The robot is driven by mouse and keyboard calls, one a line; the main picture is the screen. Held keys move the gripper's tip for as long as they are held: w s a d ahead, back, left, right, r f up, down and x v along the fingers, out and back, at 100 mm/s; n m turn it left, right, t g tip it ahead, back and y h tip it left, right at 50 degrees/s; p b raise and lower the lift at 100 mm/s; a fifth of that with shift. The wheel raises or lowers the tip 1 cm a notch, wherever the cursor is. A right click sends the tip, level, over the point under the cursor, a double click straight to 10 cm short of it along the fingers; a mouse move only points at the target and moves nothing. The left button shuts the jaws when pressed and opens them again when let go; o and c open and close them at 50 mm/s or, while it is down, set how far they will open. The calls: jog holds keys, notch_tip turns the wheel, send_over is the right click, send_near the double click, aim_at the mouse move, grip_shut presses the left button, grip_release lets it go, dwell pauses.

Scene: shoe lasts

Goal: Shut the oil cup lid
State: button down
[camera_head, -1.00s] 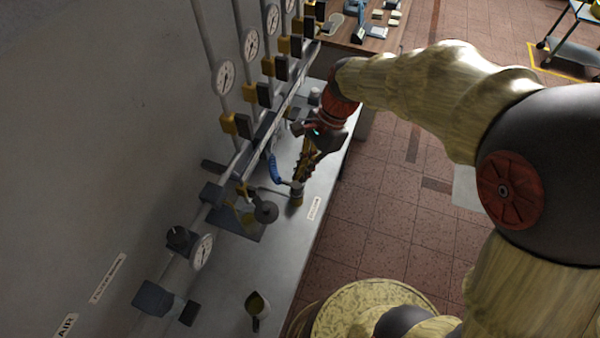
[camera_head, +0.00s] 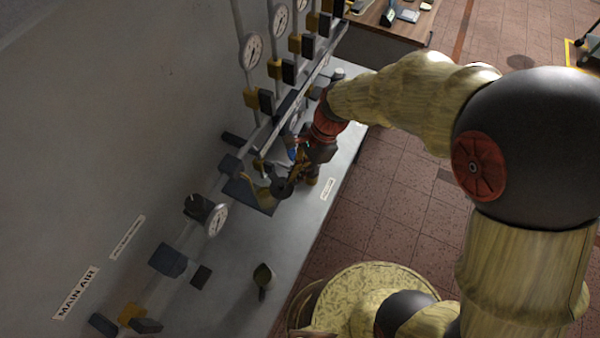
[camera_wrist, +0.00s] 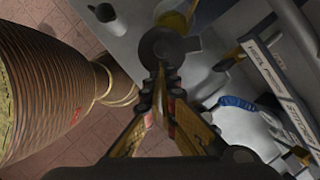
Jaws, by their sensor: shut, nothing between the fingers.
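The oil cup lid is a dark round disc (camera_head: 281,187) with small tabs, low over the steel bench top. It also shows in the wrist view (camera_wrist: 160,46), beside a yellow cup-like part (camera_wrist: 173,18) that it partly overlaps. The lid looks swung off to the side of that part, though its hinge is not clear. My gripper (camera_head: 293,181) is shut and empty. In the wrist view its fingertips (camera_wrist: 164,72) are at the lid's near edge; I cannot tell whether they touch it.
A small jug (camera_head: 264,274) stands on the bench top nearer the front. Pipes with gauges (camera_head: 215,220) and valve blocks run along the wall on the left. A blue coiled hose (camera_wrist: 238,103) lies right of my fingers. Open floor is right of the bench.

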aim_at(277, 196)
jog(key=shift+s+a+m+t+p, duration=0.25)
jog(key=shift+s+m+p, duration=0.3)
jog(key=shift+m, duration=0.45)
jog(key=shift+s+a+r+m+t+p, duration=0.15)
jog(key=shift+s+m+t+p, duration=0.3)
jog(key=shift+m, duration=0.25)
jog(key=s+m+p, duration=0.1)
jog(key=s+a+m+t+p, duration=0.1)
jog(key=m, duration=0.1)
jog(key=shift+a+y, duration=0.3)
jog(key=m, duration=0.1)
jog(key=s+a+m+t+p, duration=0.1)
jog(key=m, duration=0.1)
jog(key=shift+a+p, duration=0.2)
jog(key=shift+p, duration=0.1)
jog(key=shift+s+a+p, duration=0.2)
jog(key=shift+a+p, duration=0.2)
jog(key=shift+a, duration=0.55)
